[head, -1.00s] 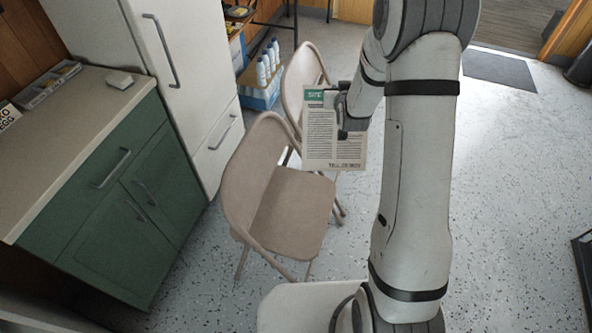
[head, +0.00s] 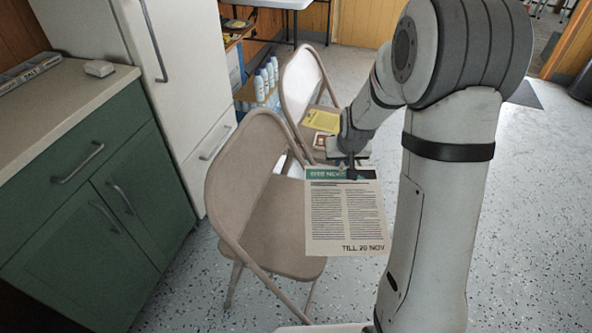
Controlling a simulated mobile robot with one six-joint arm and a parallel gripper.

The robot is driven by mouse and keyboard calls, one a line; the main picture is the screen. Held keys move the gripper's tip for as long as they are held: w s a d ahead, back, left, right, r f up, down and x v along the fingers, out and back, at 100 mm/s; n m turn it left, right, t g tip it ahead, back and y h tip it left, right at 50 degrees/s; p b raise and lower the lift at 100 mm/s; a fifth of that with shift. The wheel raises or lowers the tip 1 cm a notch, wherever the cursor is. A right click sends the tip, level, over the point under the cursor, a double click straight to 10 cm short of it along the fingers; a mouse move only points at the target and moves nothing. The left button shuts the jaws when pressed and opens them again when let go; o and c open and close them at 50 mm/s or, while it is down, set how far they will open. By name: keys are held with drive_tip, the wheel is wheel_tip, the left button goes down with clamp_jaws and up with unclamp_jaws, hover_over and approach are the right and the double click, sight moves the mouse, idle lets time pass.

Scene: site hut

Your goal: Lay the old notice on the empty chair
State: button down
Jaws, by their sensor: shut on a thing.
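My gripper (head: 350,168) is shut on the top edge of the old notice (head: 346,222), a printed sheet with a green header and "TILL 20 NOV" at its foot. The notice hangs face towards me, in front of the right side of the near beige folding chair (head: 262,225). The visible part of that chair's seat is bare; the notice hides its right part. The far beige folding chair (head: 300,75) has a yellow item (head: 322,121) and a small brown-edged item (head: 320,143) on its seat, partly behind my gripper.
A green cabinet (head: 100,190) with a pale worktop and a white fridge (head: 185,75) stand on the left. White bottles (head: 267,77) stand in a low shelf behind the chairs. Speckled floor (head: 535,210) is clear on the right.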

sight(342, 179)
drive_tip(key=shift+g, duration=0.6)
drive_tip(key=s+f+b, duration=0.3)
drive_tip(key=shift+s+f, duration=0.1)
drive_tip(key=shift+f, duration=0.15)
drive_tip(key=w+a+f+m+h, duration=0.1)
drive_tip(key=w+a+f+m, duration=0.45)
drive_tip(key=w+a, duration=0.75)
drive_tip(key=shift+n, duration=0.75)
drive_tip(key=shift+w+d+f+b, duration=0.15)
drive_tip(key=shift+f+b, duration=0.7)
drive_tip(key=shift+f, duration=1.15)
drive_tip(key=shift+w+d+f+b, duration=0.1)
drive_tip(key=shift+f+b, duration=0.7)
drive_tip(key=shift+f, duration=1.15)
drive_tip(key=shift+w+d+f+b, duration=0.15)
drive_tip(key=shift+f+b, duration=0.7)
drive_tip(key=shift+f, duration=1.15)
drive_tip(key=shift+s+f+b, duration=0.25)
drive_tip(key=shift+f+b, duration=0.25)
drive_tip(key=shift+b, duration=0.15)
drive_tip(key=c, duration=1.6)
unclamp_jaws()
drive_tip(key=shift+w+f, duration=0.1)
drive_tip(key=shift+o, duration=1.3)
